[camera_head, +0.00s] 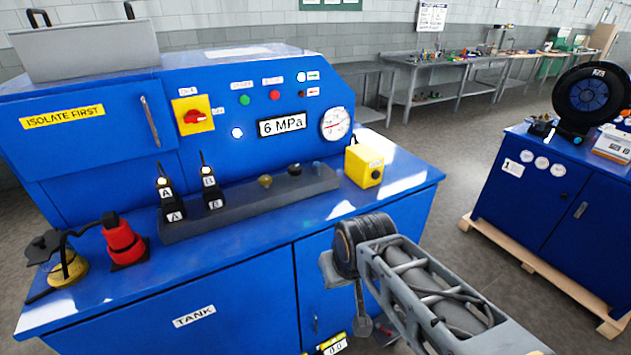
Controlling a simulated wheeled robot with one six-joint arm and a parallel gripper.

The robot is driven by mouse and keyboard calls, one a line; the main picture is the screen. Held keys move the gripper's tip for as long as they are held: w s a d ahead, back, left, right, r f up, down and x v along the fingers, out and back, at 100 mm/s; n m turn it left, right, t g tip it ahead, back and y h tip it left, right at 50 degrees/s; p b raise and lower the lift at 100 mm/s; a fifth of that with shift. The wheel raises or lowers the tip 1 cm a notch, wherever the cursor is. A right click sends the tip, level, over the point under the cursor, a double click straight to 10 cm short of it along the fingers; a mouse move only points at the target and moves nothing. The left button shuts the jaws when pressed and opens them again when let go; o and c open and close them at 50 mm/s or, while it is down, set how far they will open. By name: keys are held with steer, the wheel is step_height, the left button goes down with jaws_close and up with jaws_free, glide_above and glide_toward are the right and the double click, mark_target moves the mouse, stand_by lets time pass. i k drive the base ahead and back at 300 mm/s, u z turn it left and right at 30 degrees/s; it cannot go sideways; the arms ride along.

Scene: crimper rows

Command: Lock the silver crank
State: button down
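A silver crank-like handle (150,121) is fixed to the right side of the blue door marked "ISOLATE FIRST", at the upper left in the head view. It stands nearly upright, its top leaning slightly left. Whether it is latched does not show. My gripper (346,292) is at lower centre, in front of the blue cabinet, well to the right of and below the handle and apart from it. My own wrist hides part of it, so its opening and anything in it cannot be made out.
A red-and-yellow switch (194,116) sits right of the handle. A second blue cabinet (532,195) stands at right, with open floor between.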

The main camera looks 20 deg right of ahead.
mark_target(317, 166)
steer(key=u, duration=0.7)
steer(key=i, duration=0.35)
steer(key=u, duration=0.4)
